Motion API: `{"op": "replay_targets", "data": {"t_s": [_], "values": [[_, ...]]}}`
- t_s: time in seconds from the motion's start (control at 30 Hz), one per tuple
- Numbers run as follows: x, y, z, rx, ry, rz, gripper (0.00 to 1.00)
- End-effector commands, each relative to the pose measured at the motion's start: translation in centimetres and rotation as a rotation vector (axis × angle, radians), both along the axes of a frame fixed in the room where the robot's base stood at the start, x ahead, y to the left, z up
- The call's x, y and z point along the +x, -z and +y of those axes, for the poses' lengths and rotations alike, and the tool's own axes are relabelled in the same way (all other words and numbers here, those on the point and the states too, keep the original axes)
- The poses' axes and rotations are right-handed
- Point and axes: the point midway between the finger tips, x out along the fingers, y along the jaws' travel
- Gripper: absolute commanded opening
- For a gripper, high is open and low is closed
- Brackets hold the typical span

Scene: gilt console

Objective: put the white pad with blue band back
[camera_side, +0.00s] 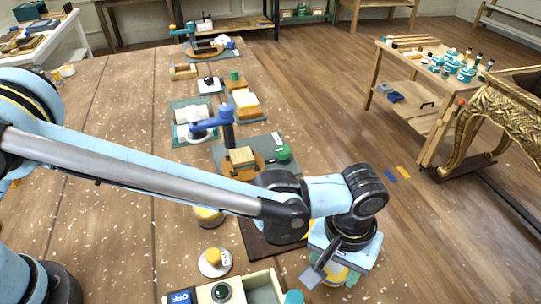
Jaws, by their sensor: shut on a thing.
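My gripper (334,277) is at the lower right, pointing down past the near right edge of the wooden table (120,190). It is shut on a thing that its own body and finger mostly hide. Only a yellow and pale patch (336,271) shows by the finger, and I cannot tell whether it belongs to the held thing. I cannot clearly make out a white pad with a blue band in this view.
A white disc with a yellow knob (214,261) stands left of my gripper. A cream box with a green button (222,292) is at the bottom edge. A blue clamp (212,122), mats and blocks line the table farther back. A gilt console (490,115) stands right.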

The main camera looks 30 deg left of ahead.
Motion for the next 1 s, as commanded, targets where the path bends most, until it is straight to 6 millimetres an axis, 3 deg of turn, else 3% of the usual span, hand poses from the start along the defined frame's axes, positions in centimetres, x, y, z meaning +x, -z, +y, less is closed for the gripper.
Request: {"op": "replay_targets", "data": {"t_s": [0.17,0.2,0.33,0.73,1.0], "values": [[0.0,0.3,0.0,0.000,0.000,0.000,0.27],[0.0,0.3,0.0,0.000,0.000,0.000,0.60],[0.0,0.3,0.0,0.000,0.000,0.000,0.80],[0.0,-0.5,0.0,0.000,0.000,0.000,0.81],[0.0,-5.3,0.0,0.000,0.000,0.000,0.81]]}}
